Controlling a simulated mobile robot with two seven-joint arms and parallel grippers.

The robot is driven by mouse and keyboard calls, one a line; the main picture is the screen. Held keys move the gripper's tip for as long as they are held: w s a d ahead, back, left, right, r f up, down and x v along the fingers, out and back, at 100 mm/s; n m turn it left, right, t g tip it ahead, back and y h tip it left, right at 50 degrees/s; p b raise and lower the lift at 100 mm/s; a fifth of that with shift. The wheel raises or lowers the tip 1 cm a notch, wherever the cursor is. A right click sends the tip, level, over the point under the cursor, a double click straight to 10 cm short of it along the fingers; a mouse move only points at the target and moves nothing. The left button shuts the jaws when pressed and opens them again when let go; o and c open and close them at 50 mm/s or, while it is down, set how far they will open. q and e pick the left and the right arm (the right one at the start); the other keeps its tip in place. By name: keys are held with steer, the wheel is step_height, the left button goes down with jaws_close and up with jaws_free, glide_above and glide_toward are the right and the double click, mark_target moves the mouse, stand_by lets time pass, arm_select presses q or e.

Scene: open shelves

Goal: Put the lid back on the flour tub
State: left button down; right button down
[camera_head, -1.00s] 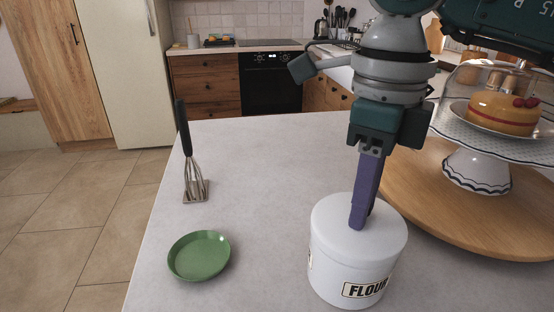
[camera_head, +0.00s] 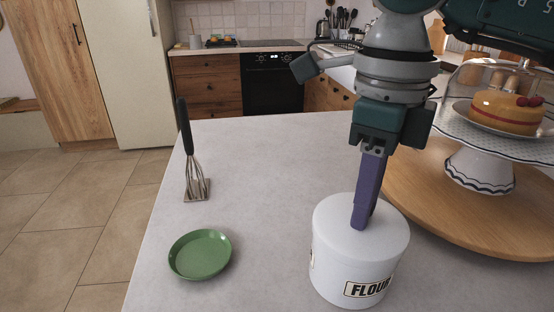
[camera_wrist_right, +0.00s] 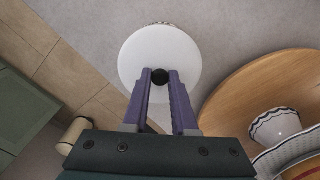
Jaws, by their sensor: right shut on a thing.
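The white flour tub (camera_head: 330,270) stands upright on the counter, its FLOUR label facing the front. The white round lid (camera_head: 335,218) sits level over the tub's mouth, with no gap that I can make out. My right gripper (camera_head: 363,224) points down from above onto the middle of the lid. In the right wrist view the fingers (camera_wrist_right: 160,80) are closed around the black knob (camera_wrist_right: 160,76) at the centre of the white lid (camera_wrist_right: 150,52). The fingers hide the knob in the head view. My left gripper is not in view.
On the right, a round wooden board (camera_head: 430,205) carries a cake stand (camera_head: 478,170) close to my right arm. The counter's middle is clear.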

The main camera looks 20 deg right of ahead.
stand_by(0.4)
steer(key=shift+c, duration=0.7)
jaws_free()
steer(key=shift+r, duration=0.1)
steer(key=shift+r+p, duration=1)
steer(key=shift+r, duration=0.25)
steer(key=shift+r+p, duration=1.55)
steer(key=shift+r, duration=0.6)
jaws_close()
